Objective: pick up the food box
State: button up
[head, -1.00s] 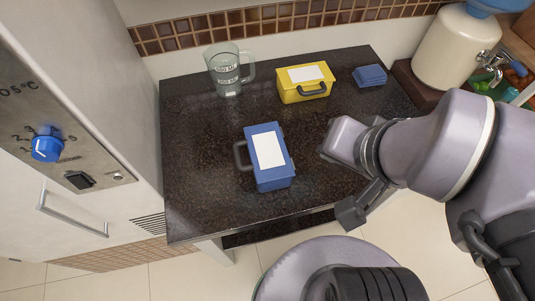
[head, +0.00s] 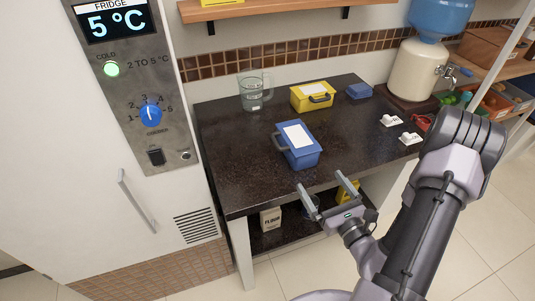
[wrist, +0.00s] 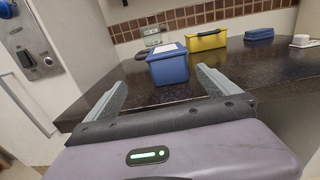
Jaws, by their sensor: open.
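A blue box (head: 303,155) with a white label on its lid and a dark handle on its left side stands on the dark counter. A yellow box (head: 312,97) with a white label and dark handle stands behind it. Which one is the food box cannot be told. My gripper (head: 328,194) is open and empty at the counter's front edge, in front of the blue box and apart from it. In the wrist view the blue box (wrist: 167,67) shows ahead between the two fingers, and the yellow box (wrist: 206,40) is farther back to the right.
The fridge (head: 110,200) stands at the left. A flour bag (head: 270,218) sits on the lower shelf.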

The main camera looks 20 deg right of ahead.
aim_at(308, 159)
jog(key=w+b, duration=0.1)
jog(key=w+f+b, duration=0.1)
jog(key=w+b, duration=0.1)
jog(key=shift+d+f+b, duration=0.3)
jog(key=shift+d, duration=0.1)
jog(key=shift+h, duration=0.3)
jog(key=w, duration=0.6)
jog(key=w+p, duration=0.1)
jog(key=w, duration=0.2)
jog(key=shift+r, duration=0.4)
jog(key=shift+m, duration=0.3)
jog(key=w+b, duration=0.1)
jog(key=w, duration=0.4)
jog(key=shift+w+f, duration=0.1)
jog(key=shift+w, duration=0.25)
jog(key=c, duration=1.7)
